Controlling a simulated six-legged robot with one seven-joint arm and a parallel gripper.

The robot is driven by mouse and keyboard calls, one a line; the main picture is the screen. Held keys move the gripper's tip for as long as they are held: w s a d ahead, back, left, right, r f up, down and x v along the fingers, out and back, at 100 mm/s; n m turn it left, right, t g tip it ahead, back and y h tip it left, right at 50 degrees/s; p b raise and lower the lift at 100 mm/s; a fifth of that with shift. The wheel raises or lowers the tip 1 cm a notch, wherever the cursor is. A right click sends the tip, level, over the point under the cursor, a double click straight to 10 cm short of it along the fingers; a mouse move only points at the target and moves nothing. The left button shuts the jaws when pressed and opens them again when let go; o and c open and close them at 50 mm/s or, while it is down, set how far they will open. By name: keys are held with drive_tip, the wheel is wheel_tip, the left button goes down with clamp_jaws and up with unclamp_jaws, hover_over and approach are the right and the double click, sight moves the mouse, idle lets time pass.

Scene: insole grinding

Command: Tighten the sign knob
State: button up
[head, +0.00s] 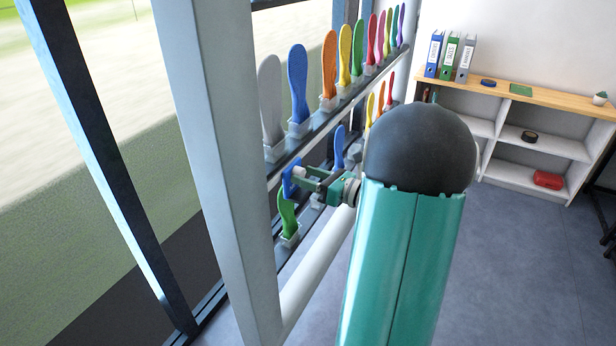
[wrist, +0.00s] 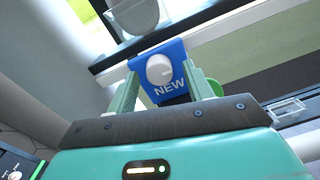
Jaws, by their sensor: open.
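The blue sign (wrist: 176,92) carries the white word NEW and a round white knob (wrist: 159,69) in the wrist view. In the head view the sign (head: 289,180) shows small at the lower rack, with the white knob (head: 299,172) on its near side. My gripper (head: 308,179) is open and faces the sign. In the wrist view its two green fingers (wrist: 164,82) stand to the left and right of the sign, with the knob between them. I cannot tell whether either finger touches the sign or the knob.
A green insole (head: 287,214) stands just below the sign. Colourful insoles, such as a blue one (head: 298,85), line the upper rail. A pale upright post (head: 215,150) is to the left. A shelf with binders (head: 449,57) stands at the back right.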

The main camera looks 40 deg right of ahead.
drive_tip(key=shift+w+a, duration=0.1)
drive_tip(key=c, duration=1)
drive_tip(key=shift+o, duration=0.2)
drive_tip(key=shift+n, duration=0.3)
drive_tip(key=n, duration=1.3)
drive_tip(key=shift+n+y, duration=0.4)
drive_tip(key=shift+n, duration=2)
